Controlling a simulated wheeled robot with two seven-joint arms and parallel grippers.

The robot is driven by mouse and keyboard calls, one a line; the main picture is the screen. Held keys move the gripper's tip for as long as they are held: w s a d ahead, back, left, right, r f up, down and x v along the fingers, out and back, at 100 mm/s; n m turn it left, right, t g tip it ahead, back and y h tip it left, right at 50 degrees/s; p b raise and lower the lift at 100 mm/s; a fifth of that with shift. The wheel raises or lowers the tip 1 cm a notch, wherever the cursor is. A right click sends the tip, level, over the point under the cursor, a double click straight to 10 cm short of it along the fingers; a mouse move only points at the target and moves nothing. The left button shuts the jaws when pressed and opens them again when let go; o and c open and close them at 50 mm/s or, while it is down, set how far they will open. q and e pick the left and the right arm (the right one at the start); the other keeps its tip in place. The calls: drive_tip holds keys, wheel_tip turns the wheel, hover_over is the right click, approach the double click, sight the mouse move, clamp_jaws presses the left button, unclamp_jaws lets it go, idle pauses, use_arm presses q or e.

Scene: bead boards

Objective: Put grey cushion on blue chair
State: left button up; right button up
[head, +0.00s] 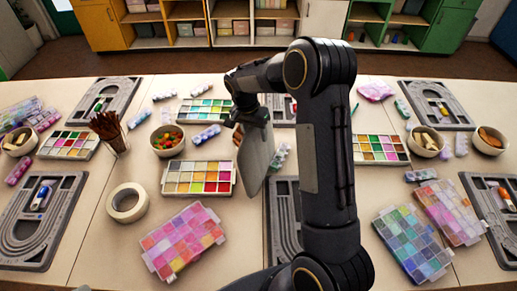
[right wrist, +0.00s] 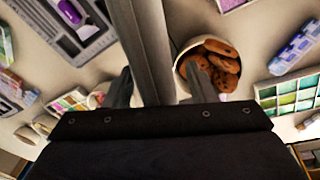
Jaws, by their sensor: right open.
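I see no grey cushion and no blue chair in either view. My right gripper (head: 252,120) is above the middle of the table in the head view. Its two fingers, apart, also show in the right wrist view (right wrist: 160,88). A flat grey slab (head: 257,165) hangs on edge below the gripper. In the right wrist view the slab (right wrist: 150,45) runs edge-on between the open fingers; I cannot tell whether they touch it. My left gripper is not in view.
A bowl of cookies (right wrist: 226,83) is close by the right finger. The table is crowded: a tape roll (head: 127,203), a pink bead case (head: 182,241), a blue-green bead case (head: 411,243), grooved boards (head: 68,225). Open shelves (head: 232,40) stand behind. Bare tabletop shows at front left.

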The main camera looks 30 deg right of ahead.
drive_tip(key=shift+d+f, duration=0.1)
drive_tip(key=shift+f, duration=0.4)
clamp_jaws()
drive_tip(key=shift+r, duration=0.15)
